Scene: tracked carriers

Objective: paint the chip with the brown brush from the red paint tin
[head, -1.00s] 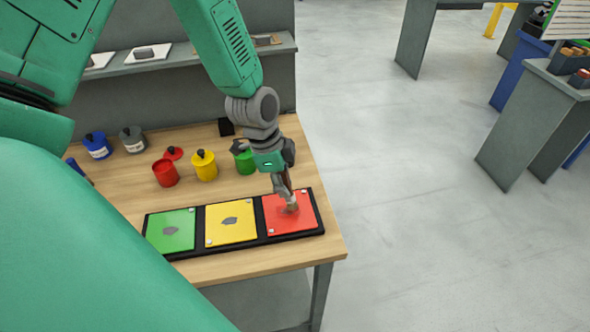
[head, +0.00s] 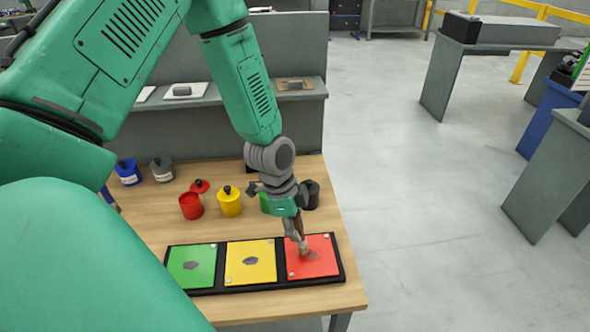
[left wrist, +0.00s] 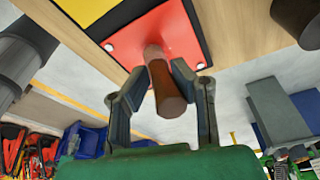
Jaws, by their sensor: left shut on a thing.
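My left gripper (head: 297,234) is shut on the brown brush (left wrist: 166,88), with the handle between its fingers. The brush points down, and its tip (head: 305,249) is at the red panel (head: 325,266); I cannot tell whether it touches. A dull reddish chip patch (head: 314,255) shows beside the tip, partly hidden. The red panel also shows in the left wrist view (left wrist: 130,40). The red paint tin (head: 191,207) stands open behind the panels, its red lid (head: 199,186) lying on the table behind it. My right gripper is not in view.
A green panel (head: 183,277) and a yellow panel (head: 240,272), each with a grey patch, share the black tray (head: 230,288). Blue (head: 128,174), grey (head: 162,171), yellow (head: 229,203), green (head: 264,202) and black (head: 312,194) tins stand behind. Open floor lies right of the table.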

